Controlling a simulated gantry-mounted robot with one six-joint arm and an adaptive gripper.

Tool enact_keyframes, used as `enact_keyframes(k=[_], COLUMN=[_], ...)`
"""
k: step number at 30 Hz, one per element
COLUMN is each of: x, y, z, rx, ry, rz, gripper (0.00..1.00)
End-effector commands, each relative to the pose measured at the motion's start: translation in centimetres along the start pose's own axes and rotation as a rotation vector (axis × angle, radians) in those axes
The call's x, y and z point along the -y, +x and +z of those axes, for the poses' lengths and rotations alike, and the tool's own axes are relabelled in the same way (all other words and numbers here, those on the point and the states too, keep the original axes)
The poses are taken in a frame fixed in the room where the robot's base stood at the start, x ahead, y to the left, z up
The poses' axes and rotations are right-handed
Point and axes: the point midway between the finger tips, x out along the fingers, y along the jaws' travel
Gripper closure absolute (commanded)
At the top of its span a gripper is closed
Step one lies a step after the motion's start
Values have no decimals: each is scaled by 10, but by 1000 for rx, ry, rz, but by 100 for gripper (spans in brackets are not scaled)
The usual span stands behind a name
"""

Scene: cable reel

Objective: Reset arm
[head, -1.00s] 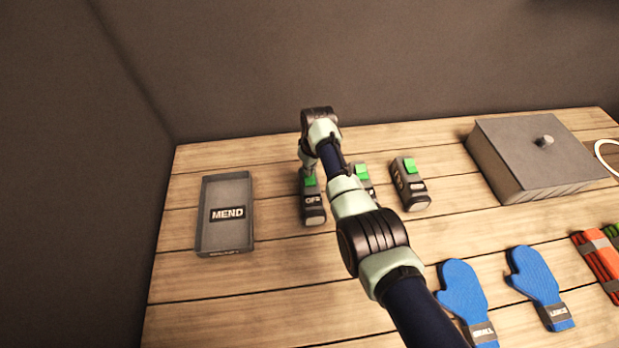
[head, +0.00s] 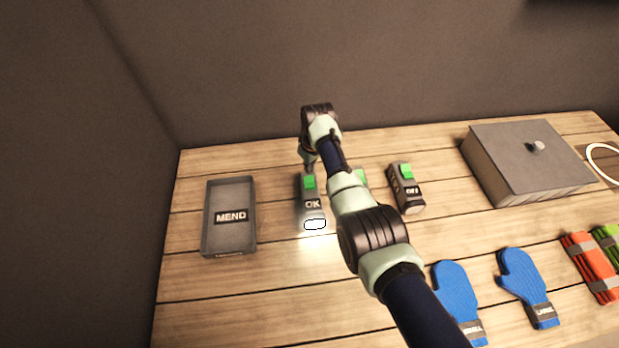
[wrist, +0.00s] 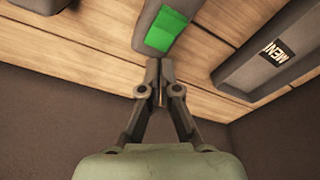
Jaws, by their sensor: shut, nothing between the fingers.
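My gripper (wrist: 160,95) shows in the wrist view with its fingers together and nothing between them. Its tips are close to the green switch (wrist: 166,30) of a grey flashlight; I cannot tell whether they touch. In the head view this flashlight (head: 312,204) lies left of my arm, reads "OK" and has a lit front end. In the head view my forearm crosses the table and hides most of a second flashlight, of which a green switch (head: 361,178) shows. A third flashlight (head: 406,190), right of my arm, reads "OFF".
A grey tray marked "MEND" (head: 208,235) stands at the left. A grey lidded box (head: 520,150) stands at the back right, near a white ring (head: 600,150). Blue mitts (head: 527,290) and red and green bundles (head: 590,265) lie at the front right. The wooden table is clear at the front left.

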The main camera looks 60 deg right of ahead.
Motion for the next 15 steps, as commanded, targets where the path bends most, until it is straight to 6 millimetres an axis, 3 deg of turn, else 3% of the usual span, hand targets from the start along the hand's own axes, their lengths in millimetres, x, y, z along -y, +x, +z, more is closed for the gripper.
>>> enact_keyframes(k=[5,15], x=[0,0], y=[-20,-19], z=[-3,-3], rx=[0,0], ry=[0,0], rz=[0,0], gripper=[100,100])
